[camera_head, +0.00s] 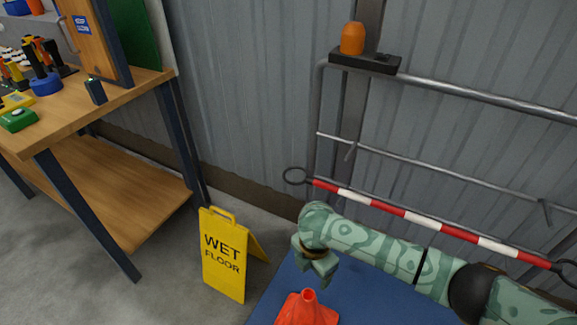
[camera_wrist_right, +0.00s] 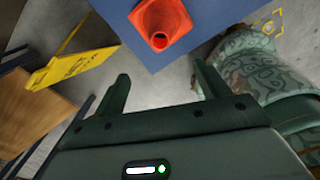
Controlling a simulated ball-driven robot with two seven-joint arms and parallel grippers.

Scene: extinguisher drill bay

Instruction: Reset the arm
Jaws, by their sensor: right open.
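My right arm, with green patterned covers, comes in from the right in the head view. It reaches left in front of the rail. My right gripper (camera_head: 320,272) is at its end, pointing down near an orange cone (camera_head: 307,311). In the right wrist view my right gripper (camera_wrist_right: 163,76) has its two fingers spread apart with nothing between them. The cone (camera_wrist_right: 160,20) shows beyond the fingertips, apart from them. My left gripper is not in view.
The cone stands on a blue surface (camera_head: 352,301). A yellow wet floor sign (camera_head: 224,271) stands to its left. A wooden workbench (camera_head: 115,98) is at the left. A metal rail (camera_head: 470,98) and a red-and-white bar (camera_head: 400,211) stand behind my right arm, before a grey wall.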

